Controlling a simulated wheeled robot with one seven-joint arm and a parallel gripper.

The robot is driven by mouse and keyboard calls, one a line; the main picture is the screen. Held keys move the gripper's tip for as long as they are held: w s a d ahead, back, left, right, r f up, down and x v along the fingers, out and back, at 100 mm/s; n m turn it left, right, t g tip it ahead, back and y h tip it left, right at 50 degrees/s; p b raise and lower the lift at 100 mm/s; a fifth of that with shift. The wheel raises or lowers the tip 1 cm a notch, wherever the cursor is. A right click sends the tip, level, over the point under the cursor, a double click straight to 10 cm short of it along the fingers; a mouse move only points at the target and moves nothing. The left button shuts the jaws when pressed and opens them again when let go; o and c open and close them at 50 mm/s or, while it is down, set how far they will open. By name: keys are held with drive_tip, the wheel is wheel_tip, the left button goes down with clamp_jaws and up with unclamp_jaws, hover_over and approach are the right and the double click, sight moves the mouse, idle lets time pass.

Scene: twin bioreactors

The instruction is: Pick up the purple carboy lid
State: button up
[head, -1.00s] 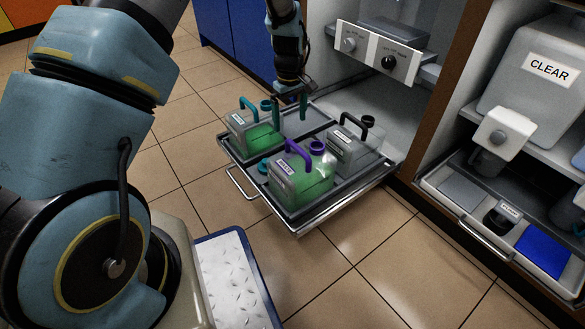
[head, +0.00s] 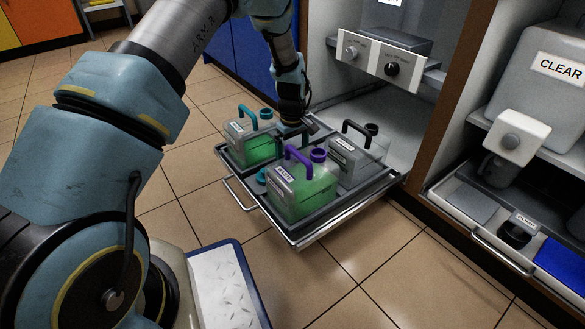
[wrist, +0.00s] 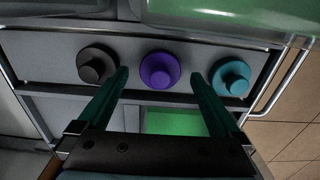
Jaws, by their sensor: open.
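The purple lid (wrist: 160,70) sits in the middle of a row of three lids on the tray, seen in the wrist view. A black lid (wrist: 97,65) is on its left and a teal lid (wrist: 230,77) on its right. My gripper (wrist: 158,75) is open and empty, with its two teal fingers spread to either side of the purple lid's line. I cannot tell how far above it they are. In the head view my gripper (head: 297,130) is down behind the purple-handled carboy (head: 303,190), which hides the purple lid.
The pulled-out tray (head: 345,222) also holds a teal-handled carboy (head: 250,138) and a black-handled carboy (head: 358,152), close around my gripper. A control panel (head: 375,60) stands behind.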

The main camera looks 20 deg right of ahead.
drive_tip(key=shift+f, duration=0.75)
drive_tip(key=c, duration=1.3)
drive_tip(key=shift+r, duration=0.1)
drive_tip(key=shift+c, duration=0.2)
